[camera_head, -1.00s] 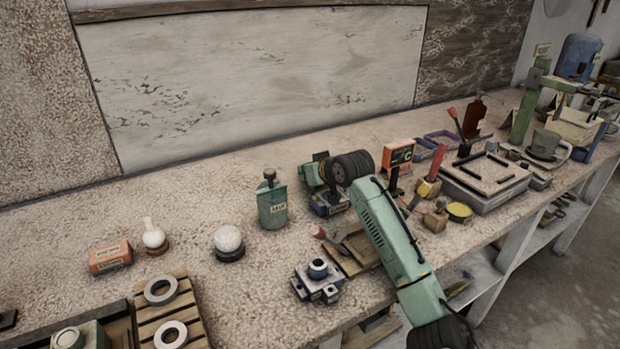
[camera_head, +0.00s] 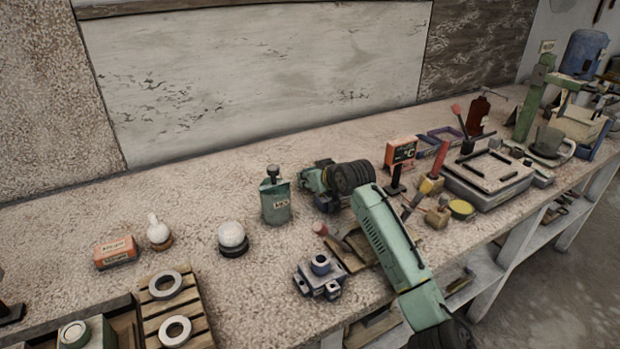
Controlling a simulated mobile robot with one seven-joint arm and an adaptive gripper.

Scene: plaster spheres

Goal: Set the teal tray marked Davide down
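I cannot pick out a teal tray marked Davide for certain. My gripper (camera_head: 313,186) is low over the middle of the bench, just right of the green bottle (camera_head: 275,202), with the black wrist behind it. A small dark blue object (camera_head: 326,207) shows under my gripper, largely hidden by it. I cannot tell whether it is the tray, or whether it is held or rests on the bench. The fingertips are too small and covered to read.
A white sphere on a dark base (camera_head: 232,238), a flask-like white piece (camera_head: 159,232) and an orange box (camera_head: 116,252) stand left. A metal fixture (camera_head: 320,277) is in front. Tools and a grey box (camera_head: 488,190) crowd the right. The bench behind my gripper is clear.

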